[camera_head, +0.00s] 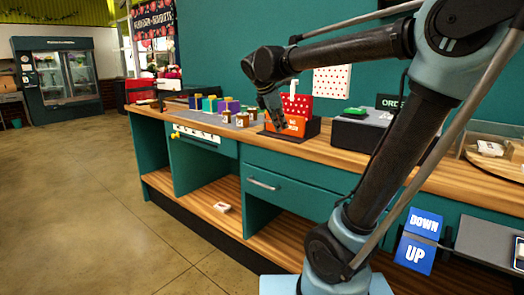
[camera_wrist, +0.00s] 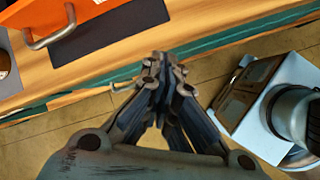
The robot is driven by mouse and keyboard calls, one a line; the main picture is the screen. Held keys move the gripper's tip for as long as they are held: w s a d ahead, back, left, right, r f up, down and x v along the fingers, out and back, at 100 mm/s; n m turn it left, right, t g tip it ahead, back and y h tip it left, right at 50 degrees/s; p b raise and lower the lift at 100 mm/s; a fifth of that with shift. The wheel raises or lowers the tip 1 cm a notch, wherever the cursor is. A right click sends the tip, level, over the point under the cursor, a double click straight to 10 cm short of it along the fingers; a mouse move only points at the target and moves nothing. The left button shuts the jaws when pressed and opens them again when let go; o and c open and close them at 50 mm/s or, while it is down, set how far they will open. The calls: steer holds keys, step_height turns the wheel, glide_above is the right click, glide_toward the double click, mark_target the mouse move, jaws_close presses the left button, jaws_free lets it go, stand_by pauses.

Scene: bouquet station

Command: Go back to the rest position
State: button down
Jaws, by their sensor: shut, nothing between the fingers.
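My gripper (camera_head: 271,108) hangs at the end of my raised arm, over the wooden counter beside an orange box (camera_head: 290,124). In the wrist view, my gripper (camera_wrist: 160,62) points past the counter's front edge, with its fingertips together and nothing between them. The orange box (camera_wrist: 72,15) with its metal handle shows at the upper left of that view, apart from the fingers. My arm reaches from the lower right of the head view, up and then left over the counter.
The wooden counter (camera_head: 350,150) runs along the teal wall, with several small jars and coloured boxes at its left. A black order box (camera_head: 362,133) stands right of the orange box. A blue DOWN/UP sign (camera_head: 418,240) is at the lower right. The floor (camera_head: 70,200) at left is clear.

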steer(key=s+d+f+m+g+y, duration=0.2)
steer(key=s+d+f+m, duration=0.8)
steer(key=s+f, duration=0.1)
steer(key=s+d+f+m+y, duration=0.2)
steer(key=s+f+m, duration=0.9)
steer(key=f, duration=0.3)
steer(key=shift+s+d+f, duration=0.25)
steer(key=shift+s+d, duration=0.15)
steer(key=shift+s, duration=0.15)
